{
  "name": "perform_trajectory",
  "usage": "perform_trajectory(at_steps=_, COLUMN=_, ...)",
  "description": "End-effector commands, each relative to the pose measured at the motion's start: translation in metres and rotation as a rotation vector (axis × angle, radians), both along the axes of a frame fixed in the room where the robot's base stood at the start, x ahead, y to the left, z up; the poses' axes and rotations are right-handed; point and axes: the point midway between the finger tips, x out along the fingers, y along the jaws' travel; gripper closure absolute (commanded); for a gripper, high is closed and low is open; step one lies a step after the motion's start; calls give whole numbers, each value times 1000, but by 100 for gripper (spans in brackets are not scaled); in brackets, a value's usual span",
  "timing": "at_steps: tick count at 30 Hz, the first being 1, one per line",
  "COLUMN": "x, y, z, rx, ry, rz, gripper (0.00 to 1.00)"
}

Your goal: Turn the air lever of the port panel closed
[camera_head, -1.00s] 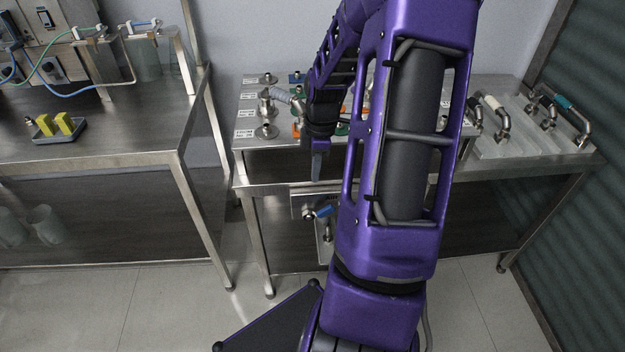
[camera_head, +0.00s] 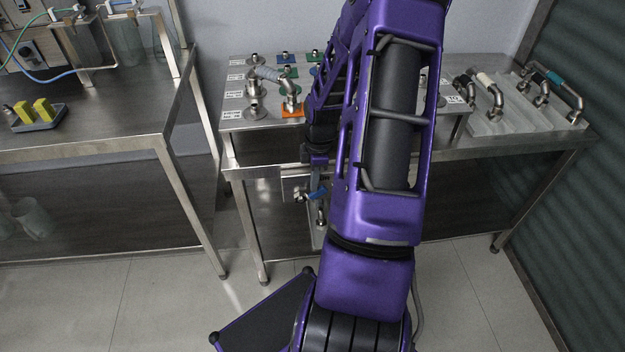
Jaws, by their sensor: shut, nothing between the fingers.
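A blue lever (camera_head: 318,193) sits on a small metal valve fixed to a panel (camera_head: 296,187) below the front edge of the right-hand table. I cannot read whether it is the air lever. My gripper (camera_head: 316,178) points down just above and beside the lever. Its narrow fingers are together with nothing between them. I cannot tell whether they touch the lever. My purple arm hides the panel's right side.
The table (camera_head: 480,158) carries a port plate (camera_head: 240,124) with several metal fittings and coloured squares. Bent pipe pieces lie on a pale rack (camera_head: 500,122) at right. Another table (camera_head: 80,140) stands at left, holding a tray with yellow blocks (camera_head: 36,112).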

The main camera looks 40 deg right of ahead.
Motion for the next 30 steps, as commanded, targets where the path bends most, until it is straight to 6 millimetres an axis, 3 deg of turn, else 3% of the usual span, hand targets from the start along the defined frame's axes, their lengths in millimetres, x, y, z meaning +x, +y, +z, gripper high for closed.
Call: perform_trajectory(at_steps=30, x=-9, y=-14, z=-6, rx=165, ry=-99, rz=-8, gripper=100)
